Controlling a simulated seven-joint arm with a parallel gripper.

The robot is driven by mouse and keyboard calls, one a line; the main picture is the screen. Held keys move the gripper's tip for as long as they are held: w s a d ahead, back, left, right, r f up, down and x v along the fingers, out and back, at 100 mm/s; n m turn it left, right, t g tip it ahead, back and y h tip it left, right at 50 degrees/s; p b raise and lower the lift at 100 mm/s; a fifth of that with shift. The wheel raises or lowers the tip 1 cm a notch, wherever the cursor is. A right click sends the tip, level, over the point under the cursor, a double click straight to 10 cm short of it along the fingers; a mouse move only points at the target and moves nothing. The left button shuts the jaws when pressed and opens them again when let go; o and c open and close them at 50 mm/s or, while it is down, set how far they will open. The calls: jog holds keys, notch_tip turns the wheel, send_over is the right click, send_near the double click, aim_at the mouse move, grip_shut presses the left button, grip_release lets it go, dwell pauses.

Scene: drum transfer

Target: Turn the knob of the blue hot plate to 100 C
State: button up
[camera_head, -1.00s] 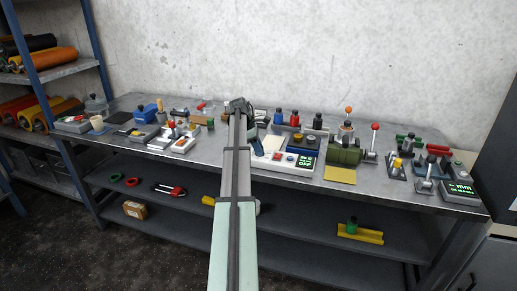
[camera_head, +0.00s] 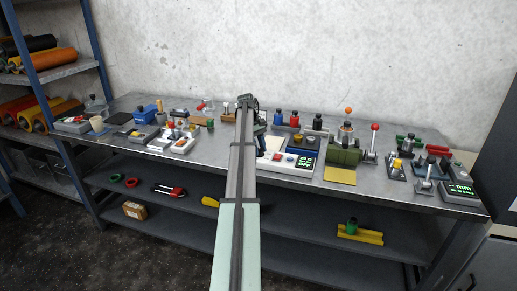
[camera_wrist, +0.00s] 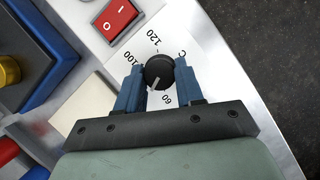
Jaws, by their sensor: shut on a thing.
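In the wrist view my gripper (camera_wrist: 159,70) is shut on the black round knob (camera_wrist: 158,73), with one blue finger on each side. The knob's white pointer line points to the lower left. Printed marks around it include 120 and 100 at the upper left and a number ending in 0 below. The hot plate's white body (camera_wrist: 104,55) carries a red rocker switch (camera_wrist: 116,17). In the head view the hot plate (camera_head: 290,163) stands at the bench front, with a lit green display reading OFF on its lower line.
A blue-edged block (camera_wrist: 55,70) with a yellow knob lies left in the wrist view. In the head view a green machine (camera_head: 343,153) and a yellow plate (camera_head: 340,175) stand right of the hot plate. Several other devices crowd the bench (camera_head: 205,155). Its front edge is close to the knob.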

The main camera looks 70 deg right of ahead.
jog(key=shift+m, duration=0.4)
jog(key=o, duration=1)
jog(key=shift+o, duration=0.2)
jog(key=shift+r, duration=0.1)
jog(key=shift+w+d+r, duration=0.25)
jog(key=shift+r, duration=0.25)
jog(key=w+d, duration=0.2)
jog(key=w, duration=0.1)
jog(key=w+d, duration=0.2)
jog(key=w, duration=0.1)
jog(key=w+d, duration=0.2)
jog(key=w, duration=0.1)
jog(key=shift+w+d+f, duration=0.1)
jog(key=shift+w+d, duration=0.2)
jog(key=shift+w, duration=0.1)
